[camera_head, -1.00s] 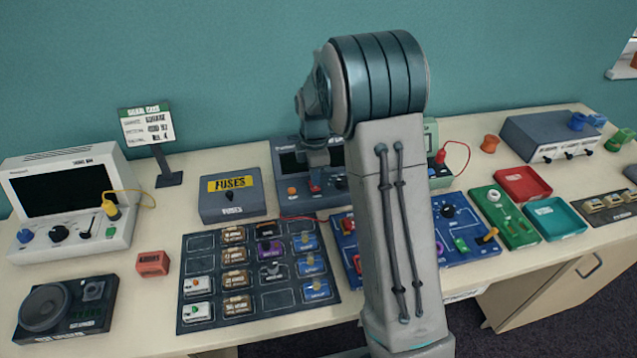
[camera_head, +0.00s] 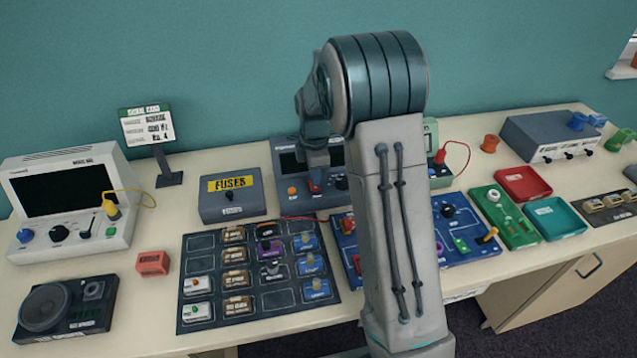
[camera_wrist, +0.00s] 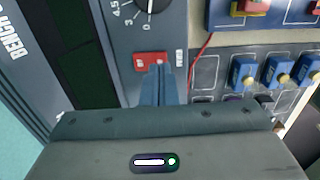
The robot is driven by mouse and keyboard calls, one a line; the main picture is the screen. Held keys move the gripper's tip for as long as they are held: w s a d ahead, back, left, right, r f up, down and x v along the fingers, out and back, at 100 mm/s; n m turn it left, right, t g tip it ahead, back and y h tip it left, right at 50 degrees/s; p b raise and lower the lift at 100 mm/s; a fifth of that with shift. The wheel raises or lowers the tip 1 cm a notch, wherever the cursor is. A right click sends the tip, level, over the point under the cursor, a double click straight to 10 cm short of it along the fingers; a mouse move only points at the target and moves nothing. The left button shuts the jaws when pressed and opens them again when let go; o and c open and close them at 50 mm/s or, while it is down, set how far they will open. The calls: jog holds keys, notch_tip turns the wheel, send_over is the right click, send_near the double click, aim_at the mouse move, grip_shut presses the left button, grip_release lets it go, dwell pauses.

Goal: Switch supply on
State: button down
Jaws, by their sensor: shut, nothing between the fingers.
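The bench supply (camera_head: 290,163) is a dark grey box at the back of the table, partly hidden by my arm. Its dark display is at the left in the wrist view (camera_wrist: 72,60). Its red rocker switch (camera_wrist: 146,58) is on the front panel, near the top middle of the wrist view, below a black dial. The switch also shows in the head view (camera_head: 315,187). My gripper (camera_wrist: 158,72) is shut and empty, its fingertips at the switch and overlapping its lower right part. I cannot tell whether they touch it or which side is pressed.
A fuse box (camera_head: 230,204) stands left of the supply. A dark mat (camera_head: 205,262) with several small modules lies in front. A blue board (camera_head: 470,243) is at the right, with a red wire running near it. A grey oscilloscope-like unit (camera_head: 110,160) stands far left.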

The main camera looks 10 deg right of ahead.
jog(key=shift+f+b, duration=0.65)
jog(key=shift+f, duration=0.25)
dwell(0.4)
jog(key=shift+r+p, duration=2.25)
jog(key=shift+r, duration=1.25)
